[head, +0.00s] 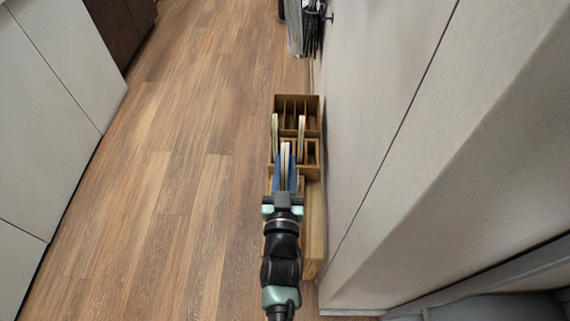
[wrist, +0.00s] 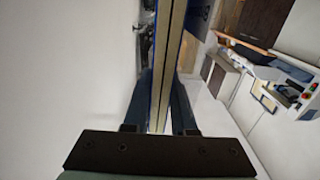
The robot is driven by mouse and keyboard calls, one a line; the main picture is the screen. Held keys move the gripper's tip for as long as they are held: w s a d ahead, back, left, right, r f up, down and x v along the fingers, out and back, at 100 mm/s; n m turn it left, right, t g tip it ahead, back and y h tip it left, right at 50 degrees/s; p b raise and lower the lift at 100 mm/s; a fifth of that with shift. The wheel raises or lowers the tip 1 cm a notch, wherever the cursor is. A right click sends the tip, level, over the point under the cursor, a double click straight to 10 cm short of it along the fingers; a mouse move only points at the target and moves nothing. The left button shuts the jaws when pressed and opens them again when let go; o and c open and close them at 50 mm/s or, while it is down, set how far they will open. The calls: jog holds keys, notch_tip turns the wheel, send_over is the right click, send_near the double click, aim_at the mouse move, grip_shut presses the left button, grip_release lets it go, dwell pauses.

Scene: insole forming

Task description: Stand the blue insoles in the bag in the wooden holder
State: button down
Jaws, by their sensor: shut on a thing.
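My gripper (head: 283,198) is shut on a pair of blue insoles (head: 285,168). They stand edge-up and point away from me, over the near part of the wooden holder (head: 312,101). In the wrist view the insoles (wrist: 170,60) show as two pale edges with blue sides, side by side between the fingers of my gripper (wrist: 158,115). Two more pale-edged insoles stand upright in the holder, one at the left (head: 275,132) and one at the right (head: 301,128). My arm hides the near part of the holder. I cannot tell whether the held insoles touch it.
The holder stands on the wood floor (head: 150,190), close along a pale cabinet wall (head: 400,130) on the right. A clear bag-like thing with dark items (head: 297,32) is beyond the holder. The floor to the left is clear up to the pale cabinets (head: 60,110).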

jog(key=shift+s+d+f+b, duration=0.1)
jog(key=shift+s+f+b, duration=0.1)
jog(key=shift+f+b, duration=1.05)
jog(key=shift+s+f+b, duration=0.15)
jog(key=shift+f+b, duration=0.8)
jog(key=shift+f, duration=0.5)
jog(key=shift+f+b, duration=0.85)
jog(key=shift+f, duration=0.05)
jog(key=shift+w+f+b, duration=0.15)
jog(key=shift+f+b, duration=1.35)
jog(key=shift+f, duration=0.3)
jog(key=shift+a, duration=0.2)
jog(key=c, duration=1.1)
grip_release()
jog(key=shift+c, duration=0.2)
jog(key=o, duration=0.5)
jog(key=shift+w, duration=0.2)
jog(key=shift+d+r, duration=0.1)
jog(key=shift+r, duration=0.1)
